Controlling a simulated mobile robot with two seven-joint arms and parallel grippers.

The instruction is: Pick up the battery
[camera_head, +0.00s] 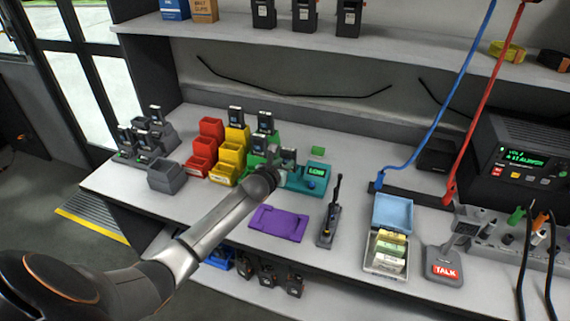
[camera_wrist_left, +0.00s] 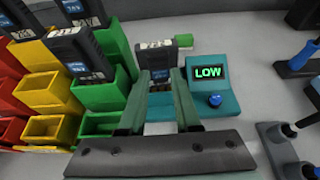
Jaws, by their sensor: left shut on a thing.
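My left gripper (camera_head: 280,163) reaches in over the counter beside the teal tester (camera_head: 309,178). The tester's green display reads LOW, and it also shows in the left wrist view (camera_wrist_left: 213,90). The gripper (camera_wrist_left: 162,78) is shut on a dark battery (camera_wrist_left: 157,54) with a pale label on top, which stands between the fingertips. The battery also shows in the head view (camera_head: 289,155). My right gripper is not in view.
Red bins (camera_head: 198,167), yellow bins (camera_head: 224,174) and green bins, some holding batteries, stand close to the left. A purple tray (camera_head: 278,223) lies in front. A shelf (camera_head: 350,55) runs above.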

